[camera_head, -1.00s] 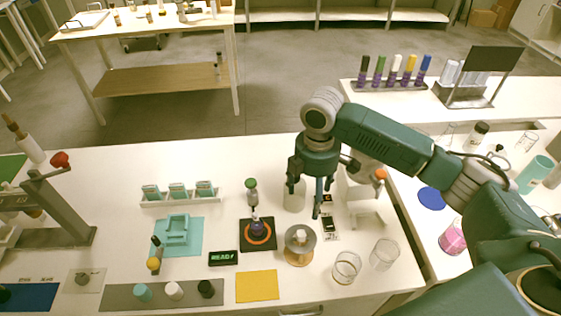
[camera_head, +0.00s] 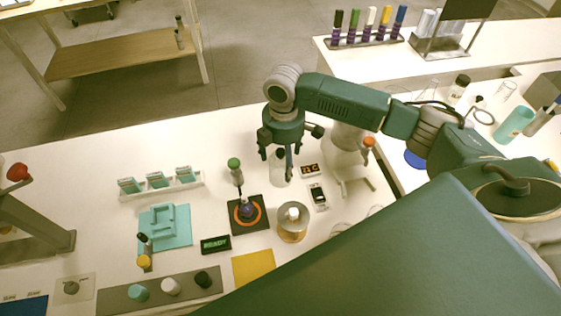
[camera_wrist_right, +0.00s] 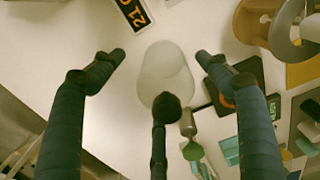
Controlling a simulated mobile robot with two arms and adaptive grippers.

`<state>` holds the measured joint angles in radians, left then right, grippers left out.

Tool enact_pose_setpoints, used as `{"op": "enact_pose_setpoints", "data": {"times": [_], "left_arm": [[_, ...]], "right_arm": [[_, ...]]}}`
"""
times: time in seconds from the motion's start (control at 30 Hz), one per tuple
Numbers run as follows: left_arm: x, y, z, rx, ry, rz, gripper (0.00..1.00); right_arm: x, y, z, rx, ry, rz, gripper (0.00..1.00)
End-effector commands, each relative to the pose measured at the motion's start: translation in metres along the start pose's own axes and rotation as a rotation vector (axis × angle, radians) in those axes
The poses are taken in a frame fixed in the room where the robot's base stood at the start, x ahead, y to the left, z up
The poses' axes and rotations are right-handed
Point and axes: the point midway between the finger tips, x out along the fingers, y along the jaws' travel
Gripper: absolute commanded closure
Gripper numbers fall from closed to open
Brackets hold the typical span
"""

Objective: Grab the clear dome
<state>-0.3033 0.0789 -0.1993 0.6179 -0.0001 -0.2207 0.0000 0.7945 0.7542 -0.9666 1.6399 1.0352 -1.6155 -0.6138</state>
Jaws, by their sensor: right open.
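The clear dome (camera_head: 279,174) looks like a pale translucent, rounded cylinder standing upright on the white table. In the right wrist view, the dome (camera_wrist_right: 163,72) is in the middle, between the spread fingers. My right gripper (camera_head: 279,160) is over the dome and points down, fingers open. In the right wrist view my right gripper (camera_wrist_right: 161,57) has one finger on each side, apart from the dome. A third finger overlaps the dome's lower edge in the picture; I cannot tell if it touches. My left gripper is not in view.
A black pad with an orange ring (camera_head: 261,216) and a round wooden-based item (camera_head: 292,234) stand close in front. A small timer (camera_head: 310,171) and a white stand (camera_head: 357,184) are on the right. A rack of teal items (camera_head: 160,190) is on the left. Bare table lies behind the rack.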

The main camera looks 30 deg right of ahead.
Motion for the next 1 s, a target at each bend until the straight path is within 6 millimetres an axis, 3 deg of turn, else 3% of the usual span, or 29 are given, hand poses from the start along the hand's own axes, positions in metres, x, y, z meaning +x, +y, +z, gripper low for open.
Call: {"op": "enact_pose_setpoints", "data": {"times": [0.3,0.57,0.6,0.87,1.0], "left_arm": [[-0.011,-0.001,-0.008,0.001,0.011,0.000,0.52],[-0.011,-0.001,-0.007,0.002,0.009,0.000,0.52],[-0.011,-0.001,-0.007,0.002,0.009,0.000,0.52],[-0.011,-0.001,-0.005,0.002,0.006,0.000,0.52],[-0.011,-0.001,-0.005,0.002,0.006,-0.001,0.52]], "right_arm": [[0.042,-0.004,-0.007,-0.001,-0.001,-0.004,0.24],[0.047,-0.004,-0.007,-0.002,-0.001,-0.001,0.24],[0.047,-0.004,-0.007,-0.002,-0.001,-0.001,0.26],[0.047,-0.004,-0.007,-0.001,-0.001,-0.001,0.77],[0.047,-0.003,-0.007,-0.001,0.000,-0.001,0.77]]}}
